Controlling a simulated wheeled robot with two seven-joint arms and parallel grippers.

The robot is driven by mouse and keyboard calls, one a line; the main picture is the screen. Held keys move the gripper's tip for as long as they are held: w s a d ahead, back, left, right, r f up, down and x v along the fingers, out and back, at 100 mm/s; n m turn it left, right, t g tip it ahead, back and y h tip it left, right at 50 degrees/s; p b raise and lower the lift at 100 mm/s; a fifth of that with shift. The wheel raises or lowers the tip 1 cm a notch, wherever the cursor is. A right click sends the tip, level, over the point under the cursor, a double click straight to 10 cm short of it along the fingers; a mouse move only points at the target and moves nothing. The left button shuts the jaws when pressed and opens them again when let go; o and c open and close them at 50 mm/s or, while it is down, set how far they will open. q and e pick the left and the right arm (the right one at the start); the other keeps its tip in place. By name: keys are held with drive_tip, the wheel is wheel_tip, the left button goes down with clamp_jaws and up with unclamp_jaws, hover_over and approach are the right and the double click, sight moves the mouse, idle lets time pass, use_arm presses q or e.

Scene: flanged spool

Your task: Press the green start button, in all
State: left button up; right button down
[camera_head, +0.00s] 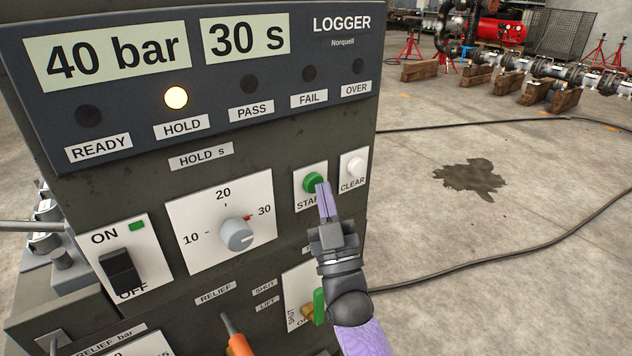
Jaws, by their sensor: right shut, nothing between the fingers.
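The green start button (313,182) sits on a white plate marked START on the dark panel, and part of the plate's lettering is hidden by my gripper. My right gripper (323,187) is shut and empty. Its fingertips overlap the lower right edge of the button in the camera_head view; whether they touch it I cannot tell. The HOLD lamp (176,98) glows yellow, while the READY, PASS, FAIL and OVER lamps are dark. The logger display reads 40 bar and 30 s. My left gripper is not in view.
A white CLEAR button (355,167) is just right of the start button. A dial (238,234) and an ON/OFF switch (121,273) are to the left. An orange-handled lever (238,343) and a green handle (319,306) are below. Open floor lies to the right.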

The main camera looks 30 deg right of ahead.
drive_tip(key=shift+s, duration=0.6)
drive_tip(key=s+p, duration=0.2)
drive_tip(key=s, duration=0.1)
drive_tip(key=s+p, duration=0.1)
drive_tip(key=s, duration=0.1)
drive_tip(key=shift+d, duration=0.25)
idle(0.3)
